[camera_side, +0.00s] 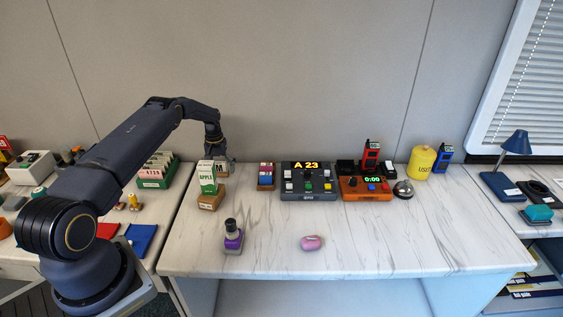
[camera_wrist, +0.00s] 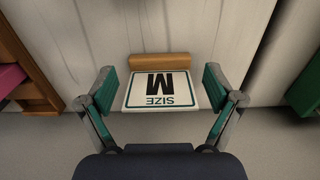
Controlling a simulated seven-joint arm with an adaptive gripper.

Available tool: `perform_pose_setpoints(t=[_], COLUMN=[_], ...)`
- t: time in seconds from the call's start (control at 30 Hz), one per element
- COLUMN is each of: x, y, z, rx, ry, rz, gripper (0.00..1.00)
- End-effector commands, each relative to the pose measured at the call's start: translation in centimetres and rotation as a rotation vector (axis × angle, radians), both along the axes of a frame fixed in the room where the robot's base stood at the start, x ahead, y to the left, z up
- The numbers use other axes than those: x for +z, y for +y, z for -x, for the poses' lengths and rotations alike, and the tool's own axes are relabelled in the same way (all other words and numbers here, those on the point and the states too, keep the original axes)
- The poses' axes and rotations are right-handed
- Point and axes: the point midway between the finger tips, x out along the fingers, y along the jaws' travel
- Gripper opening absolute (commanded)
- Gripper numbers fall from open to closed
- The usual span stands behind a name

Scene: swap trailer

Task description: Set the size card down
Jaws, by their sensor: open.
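The size card (camera_wrist: 158,92) is white with a dark border and reads "SIZE M", upside down in the wrist view. It rests against or in a tan wooden block (camera_wrist: 160,61) on the marble counter. In the side view the card (camera_side: 220,169) shows only partly, behind the green and white APPLE box. My gripper (camera_wrist: 160,88) is open, with one green-padded finger on each side of the card and a small gap at both sides. In the side view my gripper (camera_side: 214,146) is at the back left of the counter, above the card.
The APPLE box (camera_side: 208,177) stands on a wooden holder just in front of the card. A small holder with red and blue cards (camera_side: 266,175) is to the right, then a dark console (camera_side: 308,186). A purple stamp (camera_side: 233,238) and a pink object (camera_side: 311,243) sit on the otherwise clear front counter.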

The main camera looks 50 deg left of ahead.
Motion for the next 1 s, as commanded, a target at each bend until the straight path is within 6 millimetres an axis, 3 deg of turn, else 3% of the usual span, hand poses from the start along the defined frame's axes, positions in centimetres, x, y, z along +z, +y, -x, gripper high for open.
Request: perform_pose_setpoints(t=[0.17, 0.5, 0.77, 0.87, 1.0], x=[1.6, 9.0, 12.3, 14.9, 22.2], y=[0.1, 0.0, -0.1, -1.3, -5.9], z=[-0.1, -0.1, -0.1, -0.6, -1.3], rx=[0.0, 0.0, -0.003, -0.025, -0.109], ry=[-0.002, -0.002, -0.003, -0.019, -0.071], rz=[-0.002, -0.002, -0.001, -0.011, -0.038], gripper=[0.91, 0.91, 0.91, 0.91, 0.91])
